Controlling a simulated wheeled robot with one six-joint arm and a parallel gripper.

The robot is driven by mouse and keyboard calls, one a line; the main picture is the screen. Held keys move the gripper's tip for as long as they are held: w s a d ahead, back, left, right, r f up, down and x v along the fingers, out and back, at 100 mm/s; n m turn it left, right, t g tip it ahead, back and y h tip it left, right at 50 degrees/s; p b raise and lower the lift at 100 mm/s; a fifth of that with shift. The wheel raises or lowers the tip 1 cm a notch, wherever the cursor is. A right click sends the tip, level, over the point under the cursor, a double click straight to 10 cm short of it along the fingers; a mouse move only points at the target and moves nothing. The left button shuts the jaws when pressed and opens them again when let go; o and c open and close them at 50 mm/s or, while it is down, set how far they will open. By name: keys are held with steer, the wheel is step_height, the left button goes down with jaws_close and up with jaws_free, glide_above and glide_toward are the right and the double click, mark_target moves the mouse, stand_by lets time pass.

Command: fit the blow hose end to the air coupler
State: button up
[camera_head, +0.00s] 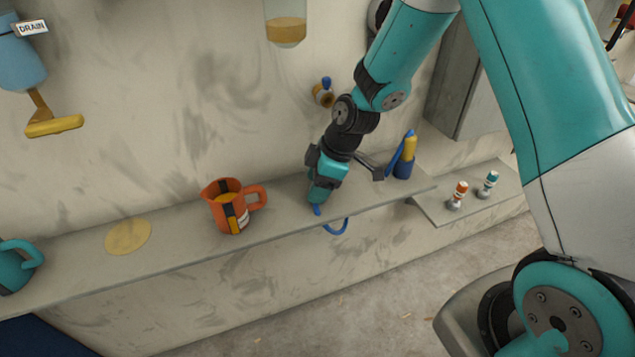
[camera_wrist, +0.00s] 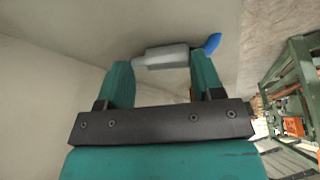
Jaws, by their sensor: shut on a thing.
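My gripper (camera_head: 316,199) points down at the shelf, below the wall fitting. It also shows in the wrist view (camera_wrist: 163,72), its teal fingers shut on the blow hose end. The hose end (camera_wrist: 163,56) is a grey cylindrical fitting lying across between the fingers, with blue hose (camera_wrist: 212,43) leaving it at the right. In the head view a blue hose loop (camera_head: 336,228) hangs over the shelf's front edge. A brass fitting with a blue top (camera_head: 323,95), which looks like the air coupler, is on the wall above, apart from my gripper.
The shelf (camera_head: 175,262) holds an orange jug (camera_head: 228,206), a yellow disc (camera_head: 128,236), a teal jug (camera_head: 12,266) and a yellow-and-blue tool (camera_head: 406,158). Two small bottles (camera_head: 457,195) stand on a lower shelf. A clear cup (camera_head: 286,26) and a DRAIN-labelled valve (camera_head: 52,125) are on the wall.

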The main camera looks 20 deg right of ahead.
steer(key=shift+f, duration=0.1)
steer(key=shift+c, duration=0.4)
steer(key=o, duration=1)
steer(key=shift+f+b, duration=0.25)
steer(key=shift+b, duration=0.05)
steer(key=d+p+v, duration=0.1)
steer(key=p+v, duration=0.1)
steer(key=v, duration=1.5)
steer(key=s+a+r+m, duration=0.2)
steer(key=s+a, duration=0.2)
steer(key=s, duration=0.3)
steer(key=s+a+r+m+g, duration=0.1)
steer(key=s+a+r+m, duration=0.1)
steer(key=s, duration=0.6)
steer(key=s+a+r+m, duration=0.3)
steer(key=s+a, duration=0.2)
steer(key=s, duration=0.2)
steer(key=shift+s+a+r+g, duration=0.2)
steer(key=shift+a+r+g, duration=0.1)
steer(key=shift+a+r, duration=0.1)
